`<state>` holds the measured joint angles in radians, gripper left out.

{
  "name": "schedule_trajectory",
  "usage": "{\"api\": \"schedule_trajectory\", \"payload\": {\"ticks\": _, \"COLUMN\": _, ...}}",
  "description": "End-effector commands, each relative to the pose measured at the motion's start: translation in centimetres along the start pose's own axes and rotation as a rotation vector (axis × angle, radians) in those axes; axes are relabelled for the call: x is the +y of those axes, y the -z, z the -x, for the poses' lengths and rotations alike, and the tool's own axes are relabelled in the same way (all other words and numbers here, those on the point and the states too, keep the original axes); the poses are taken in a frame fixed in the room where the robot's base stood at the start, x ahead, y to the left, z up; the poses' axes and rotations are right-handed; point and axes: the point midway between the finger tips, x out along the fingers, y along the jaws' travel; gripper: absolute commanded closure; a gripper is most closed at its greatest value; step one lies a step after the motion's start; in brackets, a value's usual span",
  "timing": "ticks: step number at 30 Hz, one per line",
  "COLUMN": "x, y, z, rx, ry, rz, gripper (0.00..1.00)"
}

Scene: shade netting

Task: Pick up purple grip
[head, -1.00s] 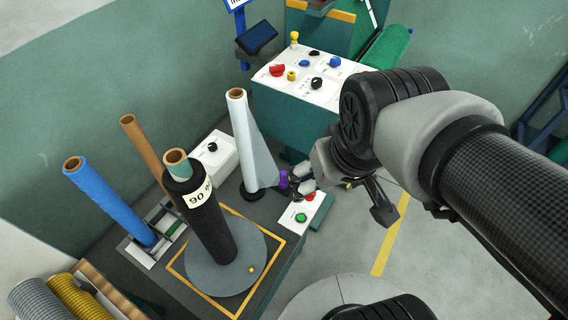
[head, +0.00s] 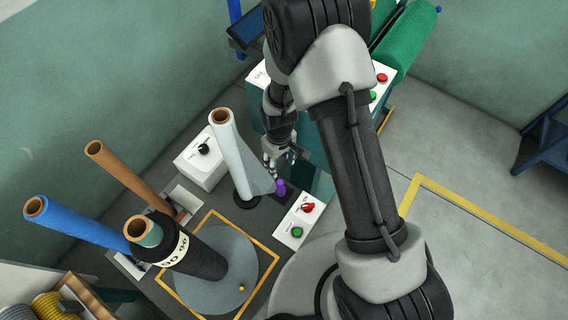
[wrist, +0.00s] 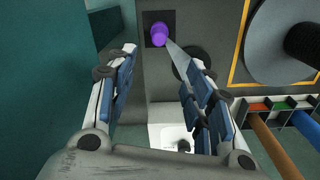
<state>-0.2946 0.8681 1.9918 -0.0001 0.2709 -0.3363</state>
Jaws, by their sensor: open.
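The purple grip (head: 280,187) is a small upright knob on the dark machine top, at the foot of the pale film roll. In the wrist view the purple grip (wrist: 159,33) sits on a dark square plate, ahead of the fingertips and between their lines. My gripper (head: 281,156) is open and empty, just above and behind the grip in the head view. In the wrist view my gripper (wrist: 163,56) shows two blue-padded fingers spread wide apart, not touching the grip.
A pale film roll (head: 232,150) stands right beside the grip. A white button box (head: 299,222) is in front to the right, and a white knob box (head: 201,160) is behind left. A black net roll (head: 200,256) stands on a round grey turntable (head: 239,257).

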Motion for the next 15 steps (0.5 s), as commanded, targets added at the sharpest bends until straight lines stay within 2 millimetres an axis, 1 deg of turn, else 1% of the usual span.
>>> {"api": "schedule_trajectory", "payload": {"ticks": 1, "x": -0.3, "y": -0.1, "z": -0.8, "rx": -0.008, "ry": 0.003, "rz": 0.009, "gripper": 0.53}}
{"api": "schedule_trajectory", "payload": {"ticks": 5, "x": -0.4, "y": -0.2, "z": -2.4, "rx": -0.011, "ry": 0.004, "rz": 0.017, "gripper": 0.53}}
{"api": "schedule_trajectory", "payload": {"ticks": 8, "x": -0.5, "y": -0.3, "z": -4.1, "rx": -0.014, "ry": 0.005, "rz": 0.017, "gripper": 0.53}}
{"api": "schedule_trajectory", "payload": {"ticks": 15, "x": -0.5, "y": -0.4, "z": -9.5, "rx": -0.013, "ry": 0.005, "rz": 0.016, "gripper": 0.53}}
